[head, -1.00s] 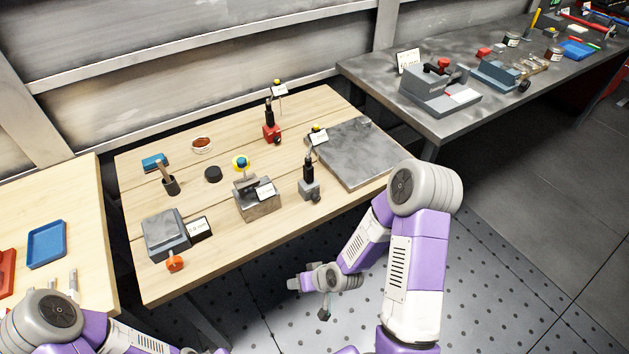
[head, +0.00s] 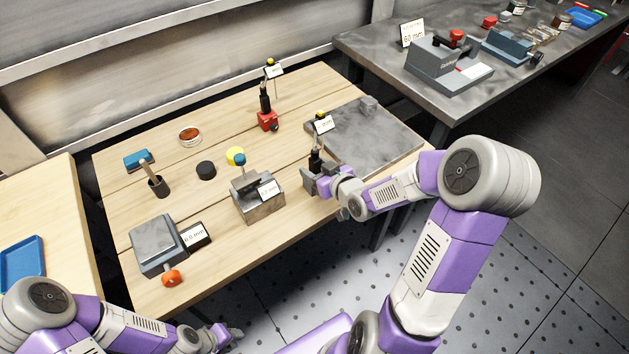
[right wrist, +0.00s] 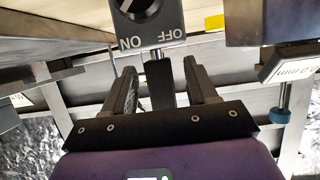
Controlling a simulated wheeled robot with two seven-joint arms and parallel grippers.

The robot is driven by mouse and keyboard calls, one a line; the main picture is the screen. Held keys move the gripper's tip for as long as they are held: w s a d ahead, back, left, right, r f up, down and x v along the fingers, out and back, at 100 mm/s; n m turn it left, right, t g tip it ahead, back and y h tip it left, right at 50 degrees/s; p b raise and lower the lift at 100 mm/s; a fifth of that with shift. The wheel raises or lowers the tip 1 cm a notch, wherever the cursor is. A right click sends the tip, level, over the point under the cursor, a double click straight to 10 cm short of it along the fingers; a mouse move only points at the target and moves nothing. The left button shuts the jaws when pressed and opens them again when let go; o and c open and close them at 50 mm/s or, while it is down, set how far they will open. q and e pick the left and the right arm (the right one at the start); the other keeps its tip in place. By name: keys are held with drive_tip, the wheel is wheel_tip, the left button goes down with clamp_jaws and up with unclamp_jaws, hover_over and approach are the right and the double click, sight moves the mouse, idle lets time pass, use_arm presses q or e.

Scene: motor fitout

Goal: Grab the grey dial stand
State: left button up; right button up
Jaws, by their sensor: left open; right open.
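The grey dial stand stands near the front edge of the middle wooden table. In the right wrist view the base (right wrist: 163,33) shows a knob and ON/OFF lettering. My right gripper (head: 313,182) is at the base. In the right wrist view its fingers (right wrist: 163,85) are open, and the base lies just beyond the tips, roughly in line with the gap. I cannot tell whether they touch. My left gripper (head: 230,336) is low in front of the table, open and empty.
A red dial stand (head: 267,121) stands behind. A grey surface plate (head: 380,150) lies to the right. A metal block (head: 258,206) with a label stands to the left, and a grey box (head: 157,244) with an orange knob is further left.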

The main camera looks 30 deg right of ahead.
drive_tip(key=x, duration=0.2)
drive_tip(key=shift+w+f, duration=0.25)
drive_tip(key=shift+w, duration=0.05)
clamp_jaws()
idle(1.1)
drive_tip(key=shift+r, duration=0.15)
